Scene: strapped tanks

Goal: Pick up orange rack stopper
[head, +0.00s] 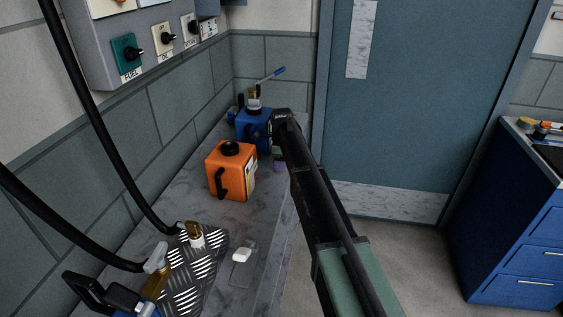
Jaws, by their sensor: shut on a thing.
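My arm reaches away from me across the right side of the grey bench to its far end. Only a little of my gripper (278,153) shows, small and dark, beside the arm's far end. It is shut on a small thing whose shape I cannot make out. I cannot pick out the orange rack stopper with certainty. An orange tank (226,172) with a black cap and handle stands upright on the bench, left of and nearer than my gripper. A blue tank (253,130) stands behind it, partly hidden by my arm.
Black hoses (95,110) hang at the left over a metal tread plate (192,275) with brass fittings. A small white block (242,254) lies on the bench (262,225). A switch panel (150,45) is on the wall. A blue cabinet (510,225) stands right, past open floor.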

